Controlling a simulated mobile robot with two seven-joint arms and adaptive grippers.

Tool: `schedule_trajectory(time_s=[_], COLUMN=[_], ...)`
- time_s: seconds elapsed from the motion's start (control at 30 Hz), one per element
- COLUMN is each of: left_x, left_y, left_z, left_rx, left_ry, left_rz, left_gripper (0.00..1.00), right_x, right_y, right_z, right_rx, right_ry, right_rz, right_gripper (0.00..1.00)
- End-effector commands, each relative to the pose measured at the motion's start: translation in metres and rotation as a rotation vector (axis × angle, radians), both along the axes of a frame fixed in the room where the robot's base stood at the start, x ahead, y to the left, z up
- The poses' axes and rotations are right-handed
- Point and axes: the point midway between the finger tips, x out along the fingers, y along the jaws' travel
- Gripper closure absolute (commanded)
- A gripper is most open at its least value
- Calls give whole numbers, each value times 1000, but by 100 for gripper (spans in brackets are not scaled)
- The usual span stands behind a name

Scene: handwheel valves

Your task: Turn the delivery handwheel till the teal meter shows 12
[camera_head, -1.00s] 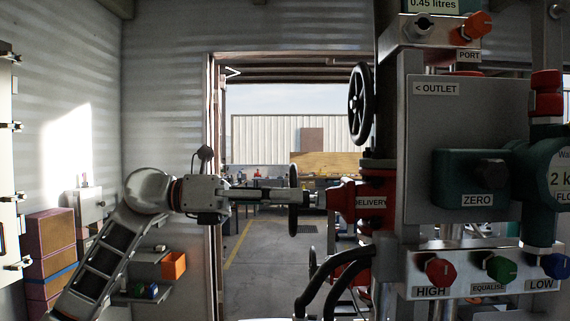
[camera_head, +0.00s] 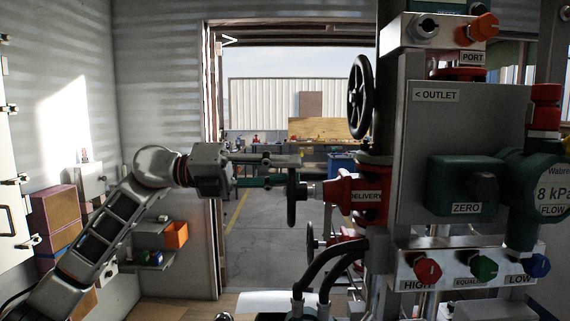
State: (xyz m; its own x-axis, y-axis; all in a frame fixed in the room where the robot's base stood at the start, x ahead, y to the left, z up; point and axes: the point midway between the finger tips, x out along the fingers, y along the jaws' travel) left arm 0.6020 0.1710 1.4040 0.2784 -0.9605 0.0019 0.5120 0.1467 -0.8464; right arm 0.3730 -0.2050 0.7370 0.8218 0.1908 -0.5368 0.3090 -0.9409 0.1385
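The delivery handwheel (camera_head: 291,205) is dark and seen nearly edge-on. Its stem runs right into the red valve body (camera_head: 358,192) labelled DELIVERY. My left gripper (camera_head: 290,172) comes in from the left, with its two fingers apart, one above the other, at the wheel's upper rim. The upper finger reaches over the rim; I cannot tell whether either finger touches it. The teal meter (camera_head: 520,225) is at the right; its white dial (camera_head: 552,195) reads 8 kPa and is partly cut off by the picture's edge. My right gripper is out of view.
Another dark handwheel (camera_head: 361,97) stands above, and one (camera_head: 310,247) lower down. A grey panel (camera_head: 455,125) carries the teal ZERO block (camera_head: 460,186). Red, green and blue knobs sit below. Two black hoses (camera_head: 330,265) curve beneath the valve.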

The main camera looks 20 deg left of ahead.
Motion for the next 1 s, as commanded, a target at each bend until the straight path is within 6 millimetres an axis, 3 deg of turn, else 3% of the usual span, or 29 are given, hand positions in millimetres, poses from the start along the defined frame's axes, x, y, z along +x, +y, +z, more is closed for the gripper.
schedule_trajectory(time_s=[0.23, 0.6, 0.87, 1.0], left_x=[-1, -9, -10, -14], left_y=[3, 31, 32, 31], left_z=[-4, -4, -2, -9], left_rx=[4, 5, 3, 26], left_ry=[4, 2, 1, -77], left_rz=[-1, 0, -1, -2], left_gripper=[73, 73, 73, 73], right_x=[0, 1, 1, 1], right_y=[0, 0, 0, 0], right_z=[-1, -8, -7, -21], right_rx=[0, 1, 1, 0], right_ry=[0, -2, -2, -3], right_rz=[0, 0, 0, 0], right_gripper=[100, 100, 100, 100])
